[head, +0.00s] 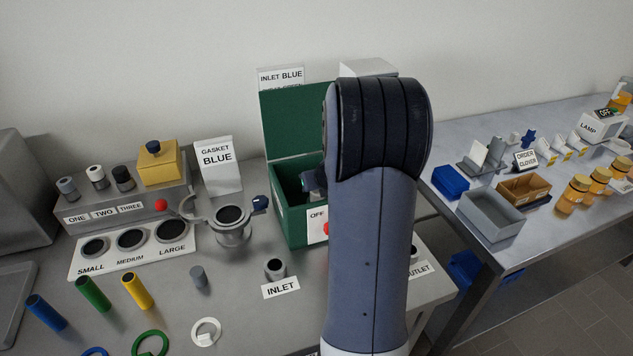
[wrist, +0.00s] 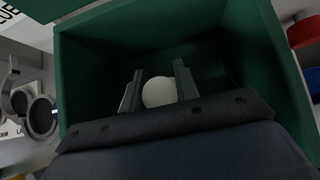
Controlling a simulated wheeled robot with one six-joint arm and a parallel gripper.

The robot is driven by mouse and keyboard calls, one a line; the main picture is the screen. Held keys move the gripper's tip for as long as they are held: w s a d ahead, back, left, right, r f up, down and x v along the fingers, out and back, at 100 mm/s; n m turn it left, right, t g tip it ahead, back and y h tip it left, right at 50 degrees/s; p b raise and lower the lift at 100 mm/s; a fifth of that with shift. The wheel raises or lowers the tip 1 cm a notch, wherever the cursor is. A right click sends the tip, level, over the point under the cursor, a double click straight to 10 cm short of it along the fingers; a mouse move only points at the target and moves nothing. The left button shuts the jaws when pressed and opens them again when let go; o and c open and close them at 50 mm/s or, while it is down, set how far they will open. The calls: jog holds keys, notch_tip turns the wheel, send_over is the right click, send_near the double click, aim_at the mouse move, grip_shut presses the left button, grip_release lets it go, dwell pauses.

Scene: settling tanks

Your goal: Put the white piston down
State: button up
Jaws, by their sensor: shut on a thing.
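The white piston (wrist: 158,92) shows as a pale round end in the wrist view. My gripper (wrist: 157,84) is shut on it, one finger on each side. Gripper and piston are over or inside the open green box (wrist: 85,55), whose dark interior surrounds them; I cannot tell whether the piston touches the floor of the box.
Left of the box are a grey cup-like housing (head: 232,232) with a blue-handled clamp and a "GASKET BLUE" sign (head: 217,168). An INLET port (head: 275,268) is in front. A second table (head: 560,135) with trays and jars is at right.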

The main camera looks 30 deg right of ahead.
jog(key=shift+f, duration=0.35)
jog(key=o, duration=1.1)
jog(key=shift+r, duration=0.3)
jog(key=shift+p+v, duration=1.95)
jog(key=shift+v, duration=4.3)
jog(key=shift+w+d+r, duration=0.1)
jog(key=shift+w+d, duration=0.05)
